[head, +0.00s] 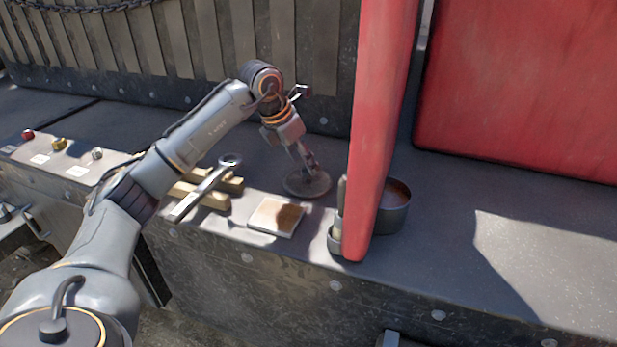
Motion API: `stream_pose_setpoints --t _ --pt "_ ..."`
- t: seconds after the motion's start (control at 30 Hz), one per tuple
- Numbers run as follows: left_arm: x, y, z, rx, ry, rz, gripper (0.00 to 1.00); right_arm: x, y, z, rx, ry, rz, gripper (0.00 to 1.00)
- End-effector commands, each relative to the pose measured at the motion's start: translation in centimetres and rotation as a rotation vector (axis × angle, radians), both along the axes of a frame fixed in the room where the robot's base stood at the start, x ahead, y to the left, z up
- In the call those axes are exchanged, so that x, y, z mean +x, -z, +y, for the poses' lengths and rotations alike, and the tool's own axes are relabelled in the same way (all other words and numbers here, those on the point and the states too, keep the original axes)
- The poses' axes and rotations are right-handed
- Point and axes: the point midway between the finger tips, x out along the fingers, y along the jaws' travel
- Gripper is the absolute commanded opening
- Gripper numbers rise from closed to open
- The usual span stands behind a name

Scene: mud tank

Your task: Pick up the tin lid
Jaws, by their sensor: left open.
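The tin lid (299,185) is a dark, round, flat disc lying on the grey metal ledge (480,250), left of the red upright panel. My left gripper (311,172) reaches down over the lid with its fingers open at or just above its surface. I cannot tell whether the fingertips touch it. The fingers hide part of the lid's upper side. My right gripper is not in view.
A red panel (380,110) stands close right of the lid, partly hiding a round tin (398,205) with brown contents. A stained white tile (265,214) lies in front. A wrench (203,192) rests on wooden blocks (215,199) to the left. The ledge is clear at right.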

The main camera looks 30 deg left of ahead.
Motion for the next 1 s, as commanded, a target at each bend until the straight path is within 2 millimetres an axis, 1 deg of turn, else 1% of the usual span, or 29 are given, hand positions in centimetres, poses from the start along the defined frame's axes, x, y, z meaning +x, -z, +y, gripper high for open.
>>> stream_pose_setpoints --t 0.03,0.1,0.23,0.33,0.53,0.57,0.6,0.67,0.7,0.77,0.8,0.83,1.0 --pt "0.1 0.5 -0.3 -0.001 0.003 0.007 0.57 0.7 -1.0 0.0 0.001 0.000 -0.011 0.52" --pt "0.4 1.5 -0.6 -0.001 0.002 0.007 0.57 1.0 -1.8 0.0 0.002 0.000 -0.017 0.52" --pt "1.0 3.2 -0.8 -0.001 0.001 0.005 0.57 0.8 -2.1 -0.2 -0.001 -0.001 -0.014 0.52" --pt "1.2 3.7 -0.9 -0.001 0.002 0.002 0.57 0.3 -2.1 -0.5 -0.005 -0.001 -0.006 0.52" --pt "1.3 3.8 -0.8 0.000 0.001 0.001 0.57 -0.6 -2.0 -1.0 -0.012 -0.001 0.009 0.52" --pt "1.3 3.8 -0.8 0.000 0.001 0.001 0.53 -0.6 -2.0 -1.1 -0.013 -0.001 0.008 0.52" --pt "1.3 3.8 -0.8 0.000 0.001 0.001 0.45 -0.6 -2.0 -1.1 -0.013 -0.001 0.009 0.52" --pt "1.3 3.8 -0.8 0.000 0.001 0.001 0.32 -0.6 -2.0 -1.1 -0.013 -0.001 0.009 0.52" --pt "1.3 3.8 -0.8 0.000 0.001 0.001 0.24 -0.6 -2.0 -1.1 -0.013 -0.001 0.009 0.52" --pt "1.3 3.8 -0.8 0.000 0.001 0.001 0.12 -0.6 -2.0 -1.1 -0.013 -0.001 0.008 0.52" --pt "1.3 3.8 -0.8 0.000 0.001 0.001 0.04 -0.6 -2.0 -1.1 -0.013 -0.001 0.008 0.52" --pt "1.3 3.8 -0.8 0.000 0.001 0.002 0.00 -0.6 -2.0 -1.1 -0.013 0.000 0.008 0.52" --pt "1.2 3.8 -0.8 0.000 0.001 0.002 0.00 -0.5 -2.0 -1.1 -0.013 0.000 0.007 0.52"
